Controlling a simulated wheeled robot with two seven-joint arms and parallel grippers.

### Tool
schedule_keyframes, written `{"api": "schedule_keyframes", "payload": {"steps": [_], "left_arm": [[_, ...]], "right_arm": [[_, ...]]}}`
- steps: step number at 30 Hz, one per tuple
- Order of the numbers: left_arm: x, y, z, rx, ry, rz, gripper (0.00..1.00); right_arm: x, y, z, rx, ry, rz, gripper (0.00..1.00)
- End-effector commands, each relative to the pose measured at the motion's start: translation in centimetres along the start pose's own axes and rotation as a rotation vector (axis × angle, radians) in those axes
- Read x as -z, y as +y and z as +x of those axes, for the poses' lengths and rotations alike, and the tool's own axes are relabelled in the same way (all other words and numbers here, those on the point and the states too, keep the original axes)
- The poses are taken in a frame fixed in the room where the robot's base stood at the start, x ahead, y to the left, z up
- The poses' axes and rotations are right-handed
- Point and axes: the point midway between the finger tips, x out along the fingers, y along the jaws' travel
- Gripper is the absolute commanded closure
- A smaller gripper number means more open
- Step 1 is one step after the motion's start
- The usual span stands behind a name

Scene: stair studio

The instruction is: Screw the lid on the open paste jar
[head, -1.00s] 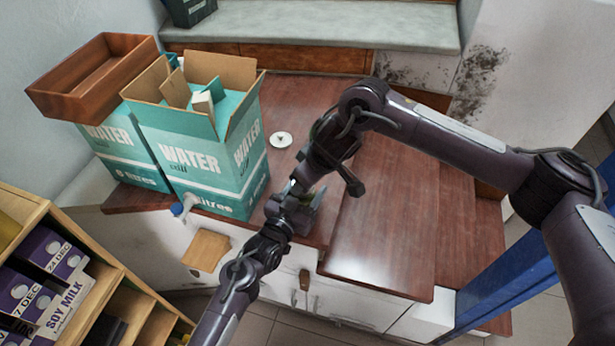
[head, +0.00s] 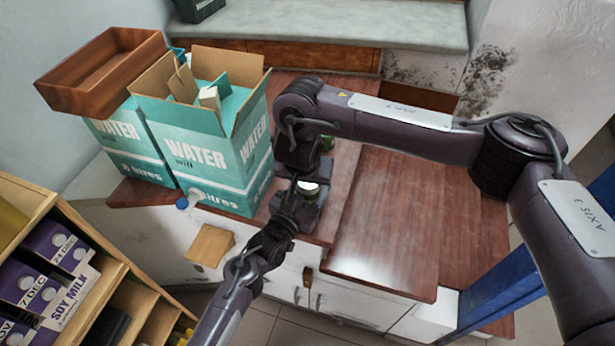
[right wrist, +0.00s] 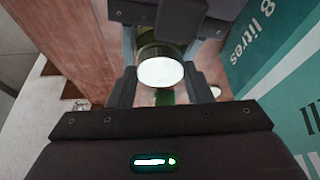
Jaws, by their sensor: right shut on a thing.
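A round white-topped lid (right wrist: 160,72) sits between the fingers of my right gripper (right wrist: 162,85), which is shut on it. The lid also shows in the head view (head: 308,187), just in front of the water carton. My left gripper (head: 306,198) comes in from the front at the same spot. In the right wrist view its dark fingers appear shut around the olive paste jar (right wrist: 166,46), directly under the lid. The jar is mostly hidden by lid and fingers. I cannot tell whether the lid is seated on the rim.
A green object (head: 327,142) stands on the brown counter (head: 385,225) behind the grippers. A pale round thing (right wrist: 216,91) lies near it. The open water carton (head: 205,150) stands close on the left, with a blue-capped bottle (head: 185,204) in front. The counter to the right is clear.

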Motion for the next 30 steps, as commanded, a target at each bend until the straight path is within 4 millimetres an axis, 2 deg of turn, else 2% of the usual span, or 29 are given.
{"api": "schedule_keyframes", "payload": {"steps": [1, 2, 6, 12, 13, 15, 19, 23, 30], "left_arm": [[0.0, 0.0, 0.1, -0.001, -0.001, -0.001, 1.00], [0.0, 0.0, 0.1, -0.001, -0.001, -0.001, 1.00], [0.0, 0.0, 0.0, -0.001, 0.000, -0.001, 1.00], [0.0, 0.0, 0.0, 0.000, 0.000, -0.001, 1.00], [0.0, 0.0, 0.0, 0.000, 0.000, -0.001, 1.00], [0.0, 0.0, 0.0, 0.000, 0.000, -0.001, 1.00], [0.0, 0.0, 0.0, 0.000, 0.000, -0.001, 1.00], [0.0, 0.0, 0.0, 0.000, 0.000, -0.001, 1.00], [0.0, 0.0, 0.0, 0.000, 0.000, -0.001, 1.00]], "right_arm": [[-0.2, -0.2, -0.1, 0.004, -0.004, -0.003, 0.75], [-0.2, -0.2, -0.1, 0.004, -0.004, -0.003, 0.51], [-0.1, -0.1, -0.1, 0.004, -0.003, -0.003, 0.33], [-0.1, -0.1, 0.0, 0.002, -0.002, -0.002, 0.33], [-0.1, -0.1, 0.0, 0.002, -0.002, -0.002, 0.36], [0.0, -0.1, 0.0, 0.002, -0.003, -0.010, 0.36], [0.2, -0.1, -0.1, 0.007, -0.015, -0.089, 0.36], [0.5, -0.3, -0.4, 0.026, -0.044, -0.277, 0.36], [1.4, -0.9, -1.1, 0.104, -0.096, -0.756, 0.36]]}}
